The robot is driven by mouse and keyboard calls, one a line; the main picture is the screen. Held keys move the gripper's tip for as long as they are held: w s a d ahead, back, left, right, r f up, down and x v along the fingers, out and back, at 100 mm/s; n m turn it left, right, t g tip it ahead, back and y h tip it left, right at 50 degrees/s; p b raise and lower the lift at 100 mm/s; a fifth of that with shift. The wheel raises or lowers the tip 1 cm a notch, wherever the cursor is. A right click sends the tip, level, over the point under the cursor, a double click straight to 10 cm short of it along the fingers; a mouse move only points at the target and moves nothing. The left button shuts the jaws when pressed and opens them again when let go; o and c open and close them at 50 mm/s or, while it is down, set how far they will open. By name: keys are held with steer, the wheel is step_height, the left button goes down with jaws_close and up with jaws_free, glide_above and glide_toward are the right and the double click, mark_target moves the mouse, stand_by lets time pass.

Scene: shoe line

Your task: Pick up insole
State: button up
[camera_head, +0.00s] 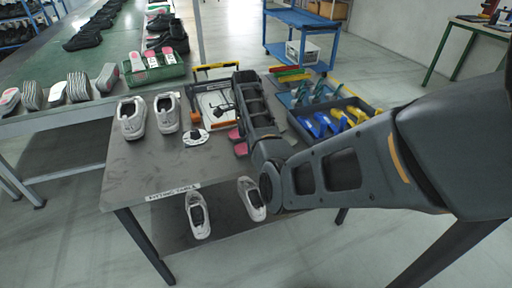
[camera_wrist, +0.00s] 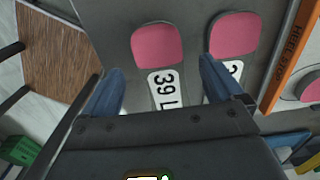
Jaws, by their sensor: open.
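In the wrist view, an insole with a pink pad (camera_wrist: 157,45) and a white label reading "39 L" lies on a grey surface, between my fingers in the picture. A second insole with a pink pad (camera_wrist: 235,34) lies to its right, its label partly behind my right finger. My gripper (camera_wrist: 160,82) is open, with one blue finger on each side of the first insole's label; I cannot tell its height above it. In the head view, pink pads (camera_head: 238,137) show just left of my arm, which hides my fingers and much of the insoles.
White shoes stand on the grey table (camera_head: 140,165) at left (camera_head: 131,120) and on the shelf below (camera_head: 200,216). A grey tray (camera_head: 371,111) with blue and yellow pieces stands right of my arm. An orange "HEEL STOP" strip (camera_wrist: 284,55) edges the insole area. A green crate (camera_head: 155,76) stands behind.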

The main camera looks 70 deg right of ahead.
steer(key=shift+f, duration=1.4)
steer(key=shift+c, duration=0.2)
steer(key=c, duration=1.1)
